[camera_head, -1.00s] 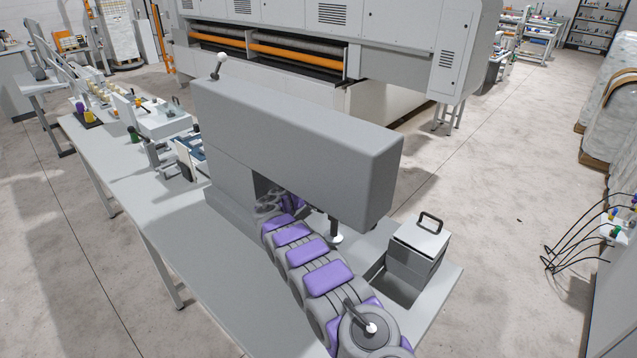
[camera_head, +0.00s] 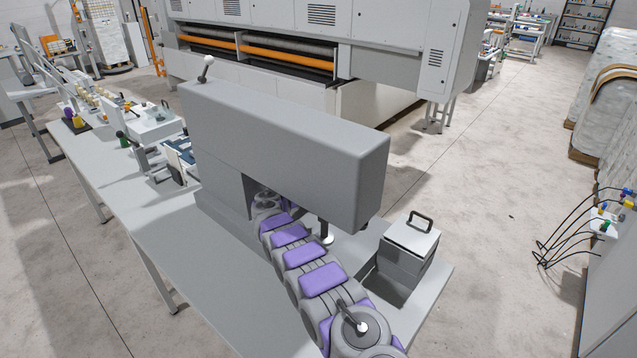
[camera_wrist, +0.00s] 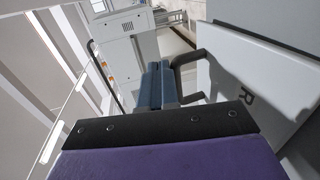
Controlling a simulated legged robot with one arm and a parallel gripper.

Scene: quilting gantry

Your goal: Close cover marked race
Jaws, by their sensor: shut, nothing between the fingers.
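In the wrist view, a pale panel (camera_wrist: 270,60) with a dark bar handle (camera_wrist: 202,72) fills the right side. A letter R shows on it; the rest of any word is hidden, so I cannot read "race". My gripper (camera_wrist: 165,72) has blue fingers, shut and empty, just left of the handle; I cannot tell whether they touch it. In the head view, my purple and grey arm reaches under the grey machine head (camera_head: 290,140), which hides my gripper. A grey box (camera_head: 405,262) with a dark-handled lid (camera_head: 412,236) stands to the right; I cannot tell whether it bears the marked panel.
The long grey table (camera_head: 190,245) carries the machine, with white fixtures (camera_head: 150,125) and small parts at its far left. A white knob (camera_head: 327,238) hangs beneath the machine head. A large quilting machine (camera_head: 400,60) stands behind.

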